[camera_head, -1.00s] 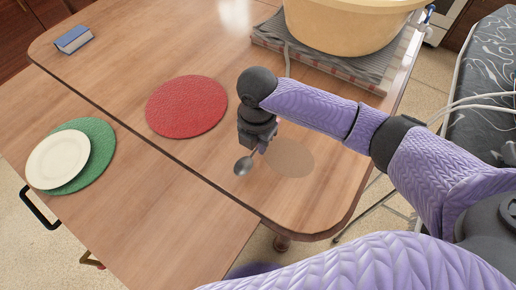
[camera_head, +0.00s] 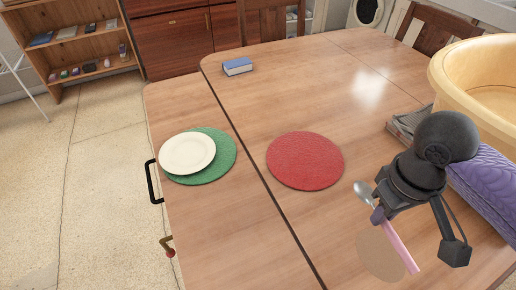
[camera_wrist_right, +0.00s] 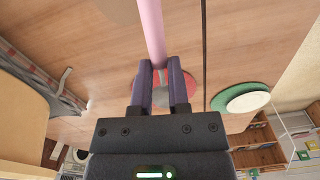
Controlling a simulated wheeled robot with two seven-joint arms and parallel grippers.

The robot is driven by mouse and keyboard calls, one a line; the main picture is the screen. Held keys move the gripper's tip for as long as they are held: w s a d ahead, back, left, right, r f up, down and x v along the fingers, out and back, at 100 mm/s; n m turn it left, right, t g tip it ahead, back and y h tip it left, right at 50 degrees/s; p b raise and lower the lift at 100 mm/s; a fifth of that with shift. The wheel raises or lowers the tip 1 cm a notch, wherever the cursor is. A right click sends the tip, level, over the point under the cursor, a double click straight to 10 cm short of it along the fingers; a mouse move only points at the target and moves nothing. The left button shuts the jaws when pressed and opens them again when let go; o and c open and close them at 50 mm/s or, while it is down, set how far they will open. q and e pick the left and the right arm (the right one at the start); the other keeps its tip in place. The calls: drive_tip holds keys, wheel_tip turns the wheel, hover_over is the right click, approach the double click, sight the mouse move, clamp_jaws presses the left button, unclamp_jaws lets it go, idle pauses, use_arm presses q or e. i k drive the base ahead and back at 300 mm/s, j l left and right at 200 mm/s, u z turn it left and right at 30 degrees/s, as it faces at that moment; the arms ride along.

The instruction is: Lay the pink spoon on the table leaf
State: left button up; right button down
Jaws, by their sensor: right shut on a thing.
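The pink spoon has a grey metal bowl (camera_head: 363,190) and a pink handle (camera_head: 399,245); the handle also shows in the wrist view (camera_wrist_right: 150,28). My right gripper (camera_head: 378,213) is shut on the spoon near where handle and bowl meet. It holds the spoon tilted above the main table top, over a tan round mat (camera_head: 375,252). The table leaf (camera_head: 215,235) is the left strip of the table, beyond a dark seam. The spoon is to the right of that seam. My left gripper is not in view.
A cream plate (camera_head: 187,153) overlaps a green round mat (camera_head: 222,160) on the leaf. The leaf's near part is clear. A red mat (camera_head: 305,160), a blue book (camera_head: 238,67) and a large yellow tub (camera_head: 470,85) are on the main top.

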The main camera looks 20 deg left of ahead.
sight(228, 227)
drive_tip(key=j+z, duration=0.2)
drive_tip(key=j, duration=0.45)
drive_tip(key=j+z, duration=0.25)
drive_tip(key=j, duration=0.4)
drive_tip(key=j+z, duration=0.1)
drive_tip(key=j, duration=0.3)
